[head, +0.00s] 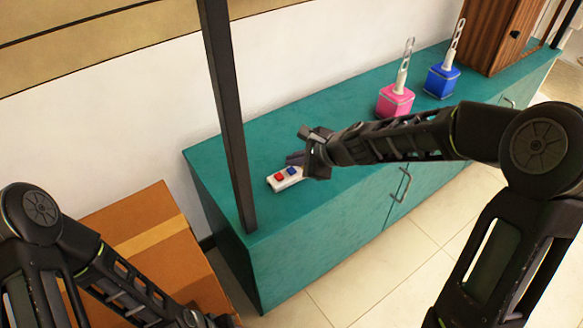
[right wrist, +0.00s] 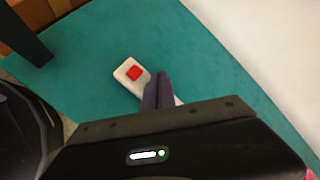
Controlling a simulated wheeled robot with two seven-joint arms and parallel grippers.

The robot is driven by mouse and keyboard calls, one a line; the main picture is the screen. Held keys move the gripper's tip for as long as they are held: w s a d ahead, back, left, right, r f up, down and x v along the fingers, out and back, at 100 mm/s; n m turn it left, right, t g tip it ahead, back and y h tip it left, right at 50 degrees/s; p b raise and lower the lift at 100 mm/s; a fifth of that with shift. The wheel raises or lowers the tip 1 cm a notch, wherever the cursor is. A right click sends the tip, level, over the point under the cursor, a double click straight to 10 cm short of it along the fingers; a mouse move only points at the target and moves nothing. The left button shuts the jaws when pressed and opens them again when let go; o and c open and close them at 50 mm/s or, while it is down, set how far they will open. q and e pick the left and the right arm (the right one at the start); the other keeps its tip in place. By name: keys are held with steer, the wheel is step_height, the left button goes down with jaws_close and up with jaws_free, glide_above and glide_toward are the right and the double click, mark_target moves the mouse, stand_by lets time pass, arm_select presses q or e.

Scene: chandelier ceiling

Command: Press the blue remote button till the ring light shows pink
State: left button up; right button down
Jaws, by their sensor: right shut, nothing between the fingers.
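The white remote (head: 284,179) lies on the teal cabinet top, with a red button (head: 279,177) and a blue button (head: 292,171) side by side. My right gripper (head: 294,159) is shut and empty, its fingers close above the blue-button end. In the right wrist view, the shut fingertips (right wrist: 159,80) overlap the remote (right wrist: 123,76). The red button (right wrist: 133,73) shows beside them, while the blue button is hidden. I cannot tell whether the fingertips touch it. The ring light is not in view. My left arm is at the lower left, with its gripper out of sight.
A dark post (head: 232,130) rises at the cabinet's (head: 240,148) left end. Pink (head: 396,101) and blue (head: 442,80) boxes with chain-like tops stand further right, near a wooden cabinet (head: 500,36). A cardboard box (head: 165,255) stands on the floor at left.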

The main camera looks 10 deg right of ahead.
mark_target(293, 172)
steer(key=shift+r, duration=0.1)
step_height(293, 172, up, 5)
steer(key=p, duration=0.4)
steer(key=shift+p, duration=0.4)
stand_by(4.1)
steer(key=shift+r+p, duration=1.8)
steer(key=shift+p, duration=2.9)
